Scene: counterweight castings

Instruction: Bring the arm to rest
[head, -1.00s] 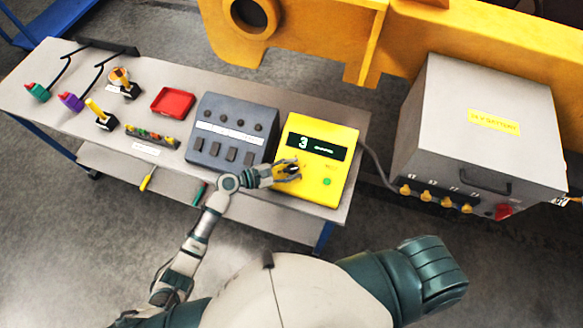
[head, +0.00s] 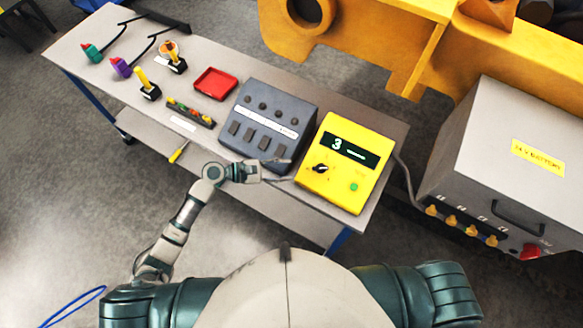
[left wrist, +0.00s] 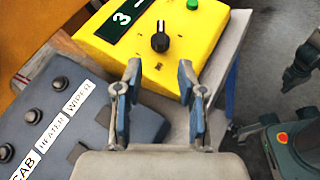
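My left gripper (head: 278,172) is at the front edge of the bench, between the grey switch box and the yellow box. In the left wrist view its two fingers (left wrist: 160,82) are apart with nothing between them. The yellow box (head: 366,186) shows a 3 on its dark display and has a black knob (head: 320,168) and a green button (head: 354,187). The knob (left wrist: 160,38) lies beyond the fingertips, apart from them. A dark part, seemingly my right gripper (left wrist: 301,66), shows at the wrist view's right edge; its finger state is unclear.
The grey switch box (head: 268,122) stands close beside my left gripper. A red tray (head: 215,83), joysticks and connectors are further left on the bench (head: 105,38). A large grey case (head: 510,150) stands to the right, before a yellow machine frame (head: 370,40). Floor is open at the front left.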

